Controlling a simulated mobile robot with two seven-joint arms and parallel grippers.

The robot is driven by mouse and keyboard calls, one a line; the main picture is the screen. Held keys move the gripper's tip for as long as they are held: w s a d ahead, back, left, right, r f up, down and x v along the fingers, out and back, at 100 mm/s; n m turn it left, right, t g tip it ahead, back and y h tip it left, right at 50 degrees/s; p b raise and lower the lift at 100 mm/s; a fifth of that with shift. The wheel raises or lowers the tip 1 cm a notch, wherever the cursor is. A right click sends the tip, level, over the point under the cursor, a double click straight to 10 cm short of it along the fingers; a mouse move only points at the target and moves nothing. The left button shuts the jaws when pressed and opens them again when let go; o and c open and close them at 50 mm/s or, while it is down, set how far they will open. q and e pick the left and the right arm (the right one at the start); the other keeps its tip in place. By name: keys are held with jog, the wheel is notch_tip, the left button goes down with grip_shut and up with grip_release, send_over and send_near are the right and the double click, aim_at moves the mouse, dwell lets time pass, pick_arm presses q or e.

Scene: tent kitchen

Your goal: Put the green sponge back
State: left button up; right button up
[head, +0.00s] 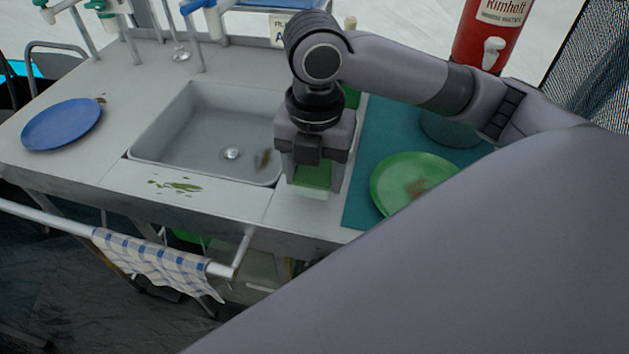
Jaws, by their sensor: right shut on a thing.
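The green sponge (312,177) sits between the fingers of my right gripper (312,184), which is shut on it. A pale lower edge of the sponge shows below the green part. The gripper points down over the counter strip between the sink (205,140) and the teal mat (358,205). I cannot tell whether the sponge touches the counter. The gripper and wrist hide part of the counter behind them. My left gripper is not in view.
A green plate (398,177) with a brown smear lies on the mat. A blue plate (62,124) lies at the left. Green stains (175,186) mark the counter's front. A checked towel (150,258) hangs on the front rail. A red dispenser (485,40) stands at the back right.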

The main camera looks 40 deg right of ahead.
aim_at(314, 175)
notch_tip(314, 175, down, 4)
jog(key=shift+r+b, duration=0.2)
jog(key=shift+b, duration=0.1)
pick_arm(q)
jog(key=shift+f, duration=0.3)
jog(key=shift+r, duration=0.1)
pick_arm(e)
jog(key=shift+f, duration=0.1)
jog(key=o, duration=0.9)
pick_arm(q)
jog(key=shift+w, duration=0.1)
pick_arm(e)
jog(key=shift+o, duration=0.2)
notch_tip(314, 175, up, 11)
jog(key=p, duration=0.3)
jog(key=shift+f, duration=0.1)
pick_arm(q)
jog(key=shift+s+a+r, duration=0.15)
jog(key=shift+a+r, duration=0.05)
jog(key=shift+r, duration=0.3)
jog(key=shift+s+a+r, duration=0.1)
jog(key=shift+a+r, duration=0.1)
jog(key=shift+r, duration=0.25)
pick_arm(e)
jog(key=shift+r, duration=0.8)
jog(key=shift+s, duration=0.1)
